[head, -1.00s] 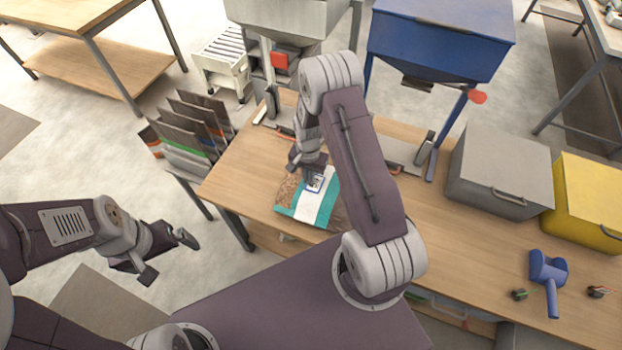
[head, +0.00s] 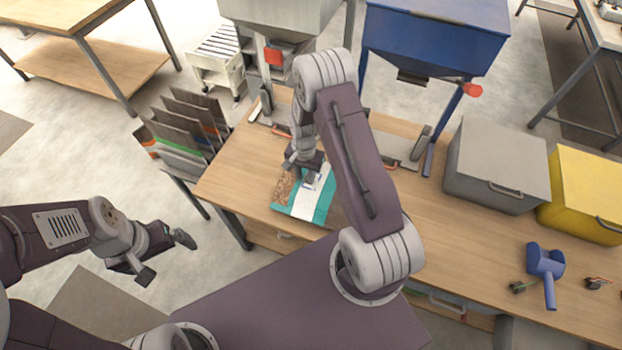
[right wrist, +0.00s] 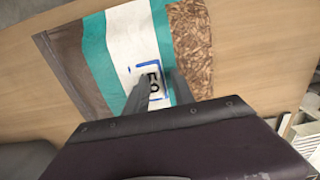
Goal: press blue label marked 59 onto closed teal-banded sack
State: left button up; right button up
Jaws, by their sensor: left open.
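The sack (head: 325,205) lies flat on the wooden table, with teal bands, a white stripe and a brown pellet picture; it also shows in the right wrist view (right wrist: 99,50). A white label with a blue border (right wrist: 152,83) lies over its white stripe, with dark digits partly hidden by the fingers. My right gripper (head: 311,176) is low over the label. My left gripper (head: 168,258) is open and empty over the floor at left.
A grey bin (head: 497,165) and a yellow bin (head: 583,195) stand at right. A blue tool (head: 546,270) lies in front of them. A rack of folded sacks (head: 188,130) stands left of the table. A blue hopper (head: 435,35) rises behind.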

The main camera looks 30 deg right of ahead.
notch_tip(320, 180, up, 9)
jog(key=shift+r+b, duration=0.1)
jog(key=shift+b, duration=0.65)
